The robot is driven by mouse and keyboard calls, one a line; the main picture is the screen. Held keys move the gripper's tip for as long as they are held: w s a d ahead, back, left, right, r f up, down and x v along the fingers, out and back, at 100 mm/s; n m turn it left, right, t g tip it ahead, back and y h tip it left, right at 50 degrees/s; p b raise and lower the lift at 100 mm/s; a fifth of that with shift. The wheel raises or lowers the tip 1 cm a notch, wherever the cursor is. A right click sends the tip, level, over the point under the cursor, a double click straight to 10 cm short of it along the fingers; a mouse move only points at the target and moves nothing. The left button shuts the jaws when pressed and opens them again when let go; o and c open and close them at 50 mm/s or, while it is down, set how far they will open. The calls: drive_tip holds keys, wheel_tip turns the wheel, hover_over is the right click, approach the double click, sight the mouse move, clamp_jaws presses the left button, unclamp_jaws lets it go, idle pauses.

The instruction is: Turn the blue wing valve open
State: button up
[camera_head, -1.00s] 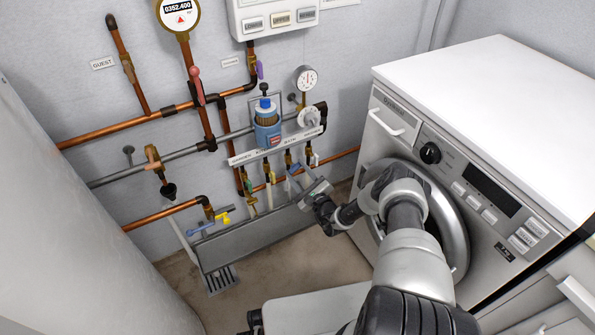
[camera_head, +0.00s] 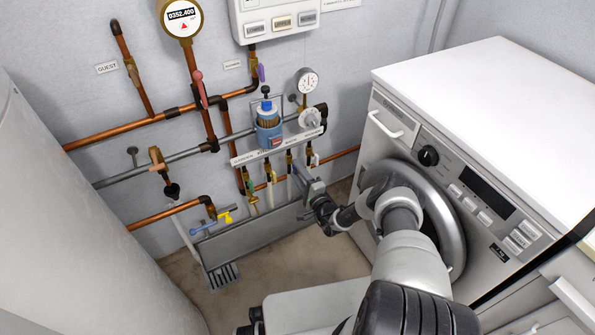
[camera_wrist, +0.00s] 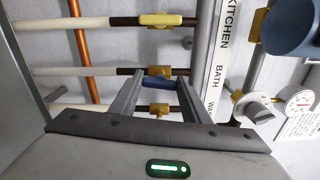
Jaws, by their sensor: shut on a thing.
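The blue wing valve (camera_wrist: 158,83) sits between my two fingers in the wrist view, its handle lying across the gap and along the pipe direction. My gripper (camera_wrist: 161,80) is shut on this handle, with one finger at each end. In the head view my gripper (camera_head: 301,171) is at the row of valves below the labelled manifold strip (camera_head: 277,147). There my fingers hide the blue handle. Brass valve bodies (camera_wrist: 158,108) show beside the handle in the wrist view.
A yellow-handled valve (camera_wrist: 167,19) is on a neighbouring pipe. A blue filter housing (camera_head: 268,133) and a gauge (camera_head: 306,80) stand above the manifold. The grey trough (camera_head: 255,244) lies below. The washing machine (camera_head: 470,170) is close on the right.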

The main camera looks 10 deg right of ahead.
drive_tip(key=shift+n, duration=0.7)
drive_tip(key=o, duration=1)
drive_tip(key=shift+o, duration=0.2)
drive_tip(key=shift+s+d+f, duration=0.1)
